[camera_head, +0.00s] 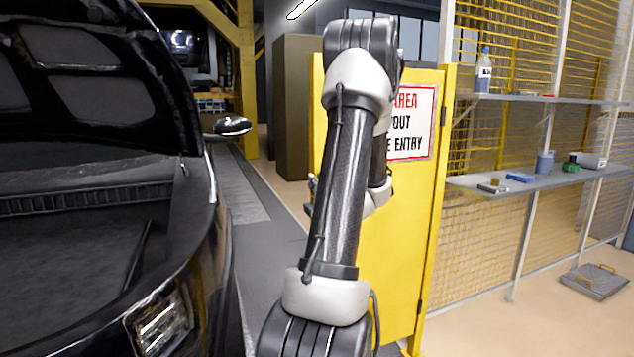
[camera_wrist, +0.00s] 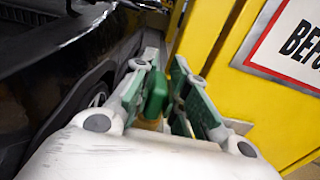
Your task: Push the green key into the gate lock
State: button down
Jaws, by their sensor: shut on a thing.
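My gripper (camera_wrist: 165,95) is shut on the green key (camera_wrist: 156,93) in the wrist view; the key sits between the two fingers. A brass-coloured part (camera_wrist: 148,124) shows below the green part. The yellow gate (camera_head: 385,250) stands behind my arm in the head view and fills the right of the wrist view (camera_wrist: 215,75). It bears a white sign with red and black lettering (camera_head: 412,125). The gate lock cannot be made out in either view.
A black car (camera_head: 90,220) with its hood raised stands close on the left. On the right, a shelf (camera_head: 545,180) on a mesh fence holds several small items, with a bottle (camera_head: 484,70) on the shelf above. A grey floor plate (camera_head: 594,281) lies at the lower right.

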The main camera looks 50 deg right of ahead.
jog(key=shift+f, duration=0.25)
jog(key=c, duration=1.3)
grip_release()
jog(key=shift+c, duration=0.2)
jog(key=shift+s, duration=0.15)
jog(key=v, duration=1.1)
jog(key=shift+s+a, duration=0.2)
jog(key=shift+s, duration=0.15)
